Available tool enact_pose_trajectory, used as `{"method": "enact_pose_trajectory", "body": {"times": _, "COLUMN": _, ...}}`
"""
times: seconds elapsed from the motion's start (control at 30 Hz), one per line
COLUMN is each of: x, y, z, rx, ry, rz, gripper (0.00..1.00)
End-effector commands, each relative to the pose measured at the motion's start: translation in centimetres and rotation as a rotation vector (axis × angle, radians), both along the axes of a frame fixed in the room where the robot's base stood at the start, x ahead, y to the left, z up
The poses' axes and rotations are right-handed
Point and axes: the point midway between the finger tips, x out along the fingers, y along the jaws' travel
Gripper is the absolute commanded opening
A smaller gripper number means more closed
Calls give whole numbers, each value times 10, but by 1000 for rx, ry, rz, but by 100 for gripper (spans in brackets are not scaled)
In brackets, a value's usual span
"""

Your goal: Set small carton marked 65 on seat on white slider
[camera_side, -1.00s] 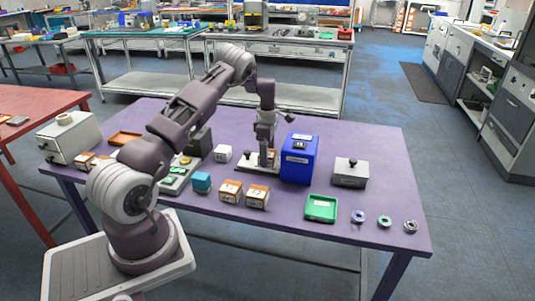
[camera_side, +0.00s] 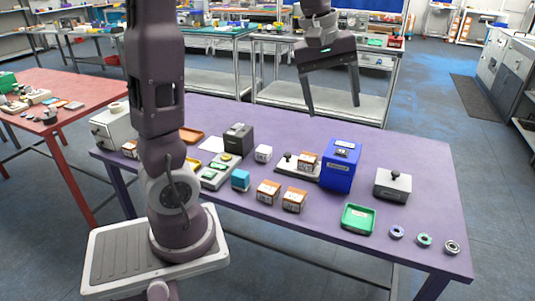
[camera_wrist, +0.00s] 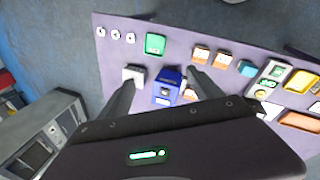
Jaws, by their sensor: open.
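A small white-and-brown carton (camera_side: 307,162) stands on the white slider (camera_side: 285,170), right of its black knob and next to the blue scanner box. I cannot read its mark. In the wrist view a sliver of this carton (camera_wrist: 190,94) shows beside the blue box, partly behind a finger. My gripper (camera_side: 333,108) is open and empty, raised well above the slider and blue box. Its spread fingers (camera_wrist: 160,78) also show in the wrist view. Two similar cartons, one on the left (camera_side: 268,192) and one on the right (camera_side: 294,200), stand on the table in front; their marks are unreadable.
The tall blue box (camera_side: 341,168) stands right beside the slider. A grey box with a knob (camera_side: 393,184), a green tray (camera_side: 358,219) and several small rings lie to the right. A teal cube (camera_side: 240,180) and a white cube (camera_side: 263,153) stand to the left.

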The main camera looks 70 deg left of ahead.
Motion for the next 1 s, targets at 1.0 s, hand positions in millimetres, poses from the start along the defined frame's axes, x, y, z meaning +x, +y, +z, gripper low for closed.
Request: {"method": "enact_pose_trajectory", "body": {"times": 1.0, "x": -196, "y": -113, "z": -27, "rx": 488, "ry": -218, "rz": -1091, "gripper": 74}}
